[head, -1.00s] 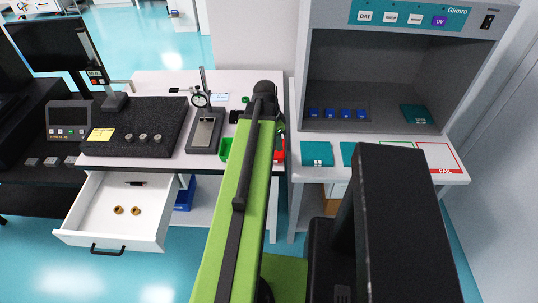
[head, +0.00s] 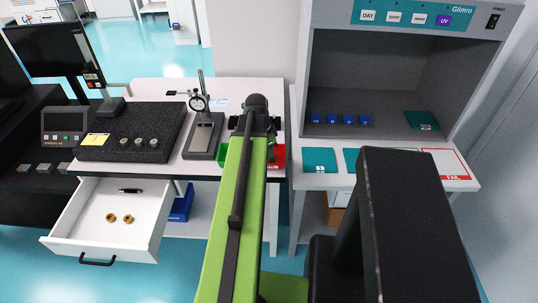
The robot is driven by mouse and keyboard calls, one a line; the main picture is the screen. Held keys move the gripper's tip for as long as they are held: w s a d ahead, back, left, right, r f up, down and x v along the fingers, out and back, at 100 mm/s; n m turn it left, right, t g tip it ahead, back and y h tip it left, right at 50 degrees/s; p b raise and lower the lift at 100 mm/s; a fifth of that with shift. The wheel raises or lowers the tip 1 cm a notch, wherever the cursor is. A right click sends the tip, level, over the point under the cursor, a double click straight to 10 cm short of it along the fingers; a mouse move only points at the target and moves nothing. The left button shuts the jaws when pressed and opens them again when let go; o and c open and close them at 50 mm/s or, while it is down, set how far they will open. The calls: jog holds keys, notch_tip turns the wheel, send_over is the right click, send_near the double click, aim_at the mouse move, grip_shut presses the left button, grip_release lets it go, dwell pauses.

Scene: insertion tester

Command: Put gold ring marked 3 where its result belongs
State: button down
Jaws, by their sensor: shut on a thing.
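Two gold rings (head: 119,218) lie in the open white drawer; no number is readable on them. My gripper (head: 262,122) is at the far end of my green arm, over the right part of the white bench. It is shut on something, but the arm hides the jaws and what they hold. A green bin (head: 223,159) shows just left of my arm and a red bin (head: 277,156) just right of it, both at the bench's front edge. The arm covers parts of both bins.
A dial gauge stand (head: 203,137) stands left of my gripper. A black granite plate (head: 110,120) carries several small metal pieces. The drawer (head: 78,232) juts out below. At right is a light booth (head: 340,80) with teal boards and a red FAIL frame (head: 447,163).

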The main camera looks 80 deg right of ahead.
jog(key=c, duration=1.1)
grip_release()
jog(key=shift+f, duration=0.1)
jog(key=shift+o, duration=0.2)
notch_tip(320, 180, up, 12)
jog(key=w+a+p, duration=0.1)
jog(key=p, duration=1.1)
jog(key=shift+w, duration=0.4)
jog(key=shift+a, duration=0.1)
